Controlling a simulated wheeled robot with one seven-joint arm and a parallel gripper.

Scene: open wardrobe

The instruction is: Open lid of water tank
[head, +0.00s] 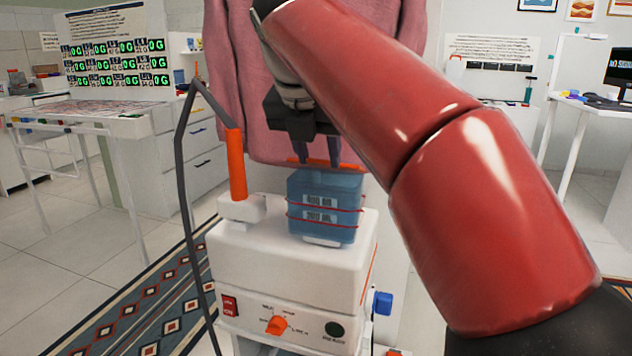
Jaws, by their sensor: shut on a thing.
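The water tank (325,207) is a blue translucent box with marked volume labels and red lines. It stands upright on top of a white appliance (290,262). An orange lid (350,168) shows at the tank's top, partly hidden behind my fingers. My gripper (318,160) points down from above, with its dark fingers at the lid. It is shut on the lid. Whether the lid is lifted clear of the tank is hard to tell from this view. My red arm reaches in from the right and covers the space right of the tank.
An orange handle (237,165) with a dark hose (183,150) stands left of the tank. A pink garment (240,90) hangs close behind. The appliance front has an orange knob (277,325) and a red switch (230,305). A patterned rug (150,300) lies on the floor.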

